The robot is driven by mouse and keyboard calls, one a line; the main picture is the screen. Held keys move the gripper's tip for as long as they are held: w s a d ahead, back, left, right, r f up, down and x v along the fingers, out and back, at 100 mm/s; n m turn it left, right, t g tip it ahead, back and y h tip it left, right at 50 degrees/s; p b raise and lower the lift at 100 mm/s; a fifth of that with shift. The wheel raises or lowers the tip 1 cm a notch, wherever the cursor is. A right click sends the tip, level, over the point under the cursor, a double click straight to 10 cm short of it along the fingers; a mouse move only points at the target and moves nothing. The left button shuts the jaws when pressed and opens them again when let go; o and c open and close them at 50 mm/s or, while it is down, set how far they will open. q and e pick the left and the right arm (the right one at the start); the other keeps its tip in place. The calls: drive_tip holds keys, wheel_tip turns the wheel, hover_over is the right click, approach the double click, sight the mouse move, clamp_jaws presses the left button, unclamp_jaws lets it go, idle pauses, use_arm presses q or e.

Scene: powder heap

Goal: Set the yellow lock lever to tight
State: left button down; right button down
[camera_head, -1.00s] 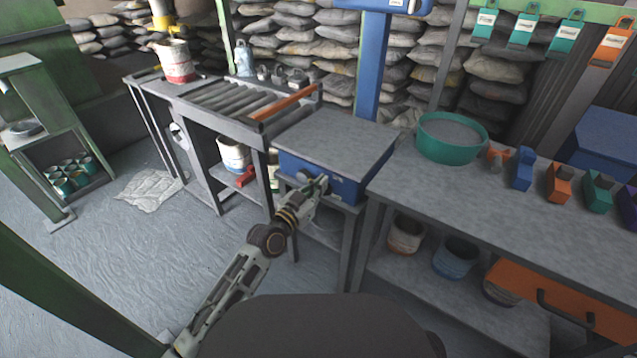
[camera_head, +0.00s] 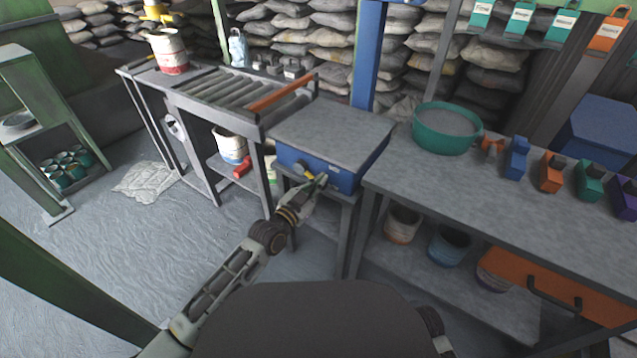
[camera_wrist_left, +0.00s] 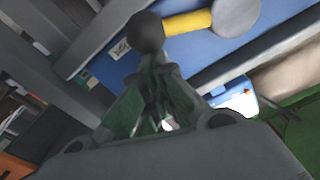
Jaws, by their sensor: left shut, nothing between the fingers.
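The yellow lock lever (camera_head: 309,176) is on the front face of the blue platform scale (camera_head: 345,180), below its grey top plate. In the left wrist view the yellow lever (camera_wrist_left: 188,23) runs from a round grey hub (camera_wrist_left: 236,15) to a dark ball knob (camera_wrist_left: 145,32). My left gripper (camera_head: 322,181) is shut and empty in front of the scale, close to the lever. In the left wrist view its fingertips (camera_wrist_left: 153,68) are just below the ball knob and partly overlap it; I cannot tell whether they touch. My right gripper is not in view.
A roller conveyor (camera_head: 245,92) stands left of the scale. A workbench (camera_head: 440,190) with a green sieve (camera_head: 445,141) and several coloured blocks stands right. The scale's blue column (camera_head: 367,60) rises behind it. Floor at left is open.

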use_arm(q)
drive_tip(key=v, duration=1.2)
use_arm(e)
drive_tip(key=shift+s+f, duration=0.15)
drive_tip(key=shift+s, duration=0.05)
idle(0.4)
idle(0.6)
